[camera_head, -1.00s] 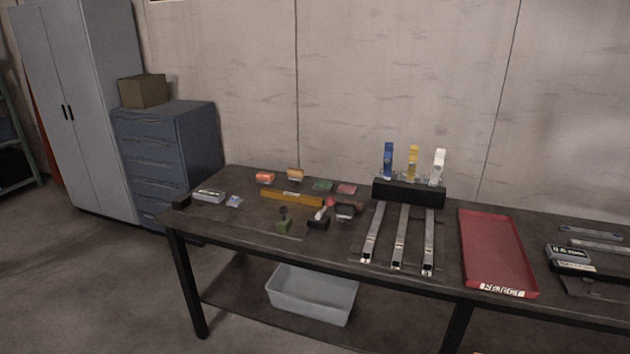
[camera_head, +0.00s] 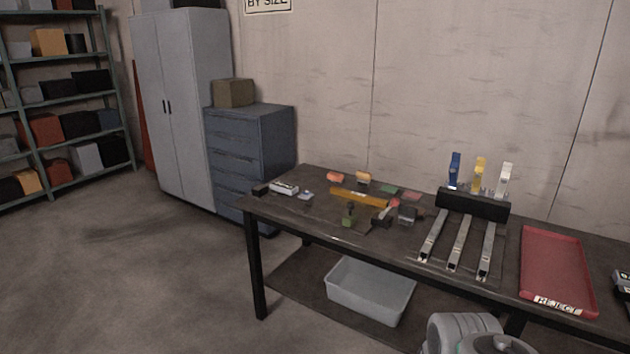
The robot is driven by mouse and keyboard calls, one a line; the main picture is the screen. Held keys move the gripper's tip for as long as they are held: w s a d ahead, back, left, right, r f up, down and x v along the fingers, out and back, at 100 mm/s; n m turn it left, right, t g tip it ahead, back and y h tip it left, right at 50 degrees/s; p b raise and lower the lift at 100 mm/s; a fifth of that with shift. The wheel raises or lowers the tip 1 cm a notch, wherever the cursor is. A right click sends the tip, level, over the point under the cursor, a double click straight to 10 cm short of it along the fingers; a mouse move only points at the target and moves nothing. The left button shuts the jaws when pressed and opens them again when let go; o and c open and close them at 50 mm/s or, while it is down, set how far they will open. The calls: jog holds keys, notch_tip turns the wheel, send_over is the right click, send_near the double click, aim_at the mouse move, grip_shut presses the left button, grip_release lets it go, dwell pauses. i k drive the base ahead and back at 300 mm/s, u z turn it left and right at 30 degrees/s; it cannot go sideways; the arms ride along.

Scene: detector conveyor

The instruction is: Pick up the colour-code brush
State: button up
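I cannot tell for certain which thing is the colour-code brush. Blue (camera_head: 455,170), yellow (camera_head: 479,174) and white (camera_head: 504,179) upright pieces stand in a row at a black block (camera_head: 472,204) at the back of the dark table (camera_head: 325,228). A small light and reddish item (camera_head: 389,208) lies near the table's middle, beside a dark piece (camera_head: 408,214); its details are too small to read. My gripper is not in view. Only rounded grey parts of my arm show at the bottom right, in front of the table.
Three metal channels (camera_head: 459,245) run forward from the block. A red REJECT tray (camera_head: 557,268) lies to their right. A yellow bar (camera_head: 358,197), a green piece (camera_head: 348,216) and small blocks lie left. A grey bin (camera_head: 370,292) stands below. The floor at left is clear.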

aim_at(364, 178)
jog(key=u, duration=0.6)
jog(key=i, duration=1)
jog(key=u, duration=0.65)
jog(key=i, duration=1.1)
jog(key=z, duration=0.5)
jog(key=i, duration=0.8)
jog(key=z, duration=0.7)
